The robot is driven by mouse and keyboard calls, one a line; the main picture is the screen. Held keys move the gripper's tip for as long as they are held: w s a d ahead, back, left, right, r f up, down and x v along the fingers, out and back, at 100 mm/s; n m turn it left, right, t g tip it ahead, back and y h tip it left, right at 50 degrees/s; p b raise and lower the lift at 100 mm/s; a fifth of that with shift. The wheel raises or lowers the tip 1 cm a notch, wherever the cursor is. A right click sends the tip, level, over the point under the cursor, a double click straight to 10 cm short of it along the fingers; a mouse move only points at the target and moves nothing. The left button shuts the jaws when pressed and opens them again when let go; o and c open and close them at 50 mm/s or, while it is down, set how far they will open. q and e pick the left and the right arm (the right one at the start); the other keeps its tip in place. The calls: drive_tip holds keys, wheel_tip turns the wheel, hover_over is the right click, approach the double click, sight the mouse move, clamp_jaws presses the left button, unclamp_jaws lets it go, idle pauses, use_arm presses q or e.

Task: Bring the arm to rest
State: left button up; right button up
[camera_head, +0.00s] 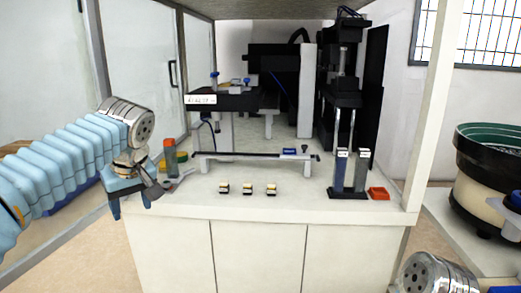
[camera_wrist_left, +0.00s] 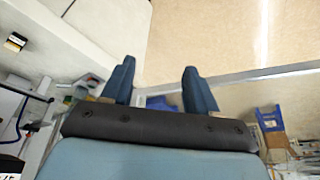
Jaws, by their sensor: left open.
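My left arm (camera_head: 60,165) comes in from the left in blue bellows, with a metal wrist joint (camera_head: 128,122). Its blue left gripper (camera_head: 131,199) hangs at the left front corner of the white cabinet. In the left wrist view the two dark blue fingers (camera_wrist_left: 160,88) stand well apart with nothing between them. Beyond them are a pale top, an edge and beige floor. Of my right arm only a metal joint (camera_head: 440,277) shows at the lower right; its gripper is out of the picture.
An orange-red cylinder (camera_head: 170,152) stands near my left wrist. A bowl feeder (camera_head: 490,160) is at the right.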

use_arm(q)
drive_tip(key=w+d+f+m+g+h, duration=0.15)
drive_tip(key=d+f, duration=0.25)
drive_tip(key=f, duration=0.6)
drive_tip(key=d+f+m+h, duration=0.1)
drive_tip(key=d+f+m, duration=0.2)
drive_tip(key=f, duration=0.7)
drive_tip(key=w+d+f+m+h, duration=0.15)
drive_tip(key=d+f, duration=0.25)
drive_tip(key=f, duration=0.7)
drive_tip(key=s+d+f+m+g+h, duration=0.1)
drive_tip(key=s+d+f, duration=0.1)
drive_tip(key=s+f, duration=0.55)
drive_tip(key=s+d+f+h, duration=0.2)
drive_tip(key=s+d+f, duration=0.15)
drive_tip(key=f, duration=0.65)
drive_tip(key=s+f, duration=0.6)
drive_tip(key=s, duration=0.7)
drive_tip(key=shift+f, duration=0.15)
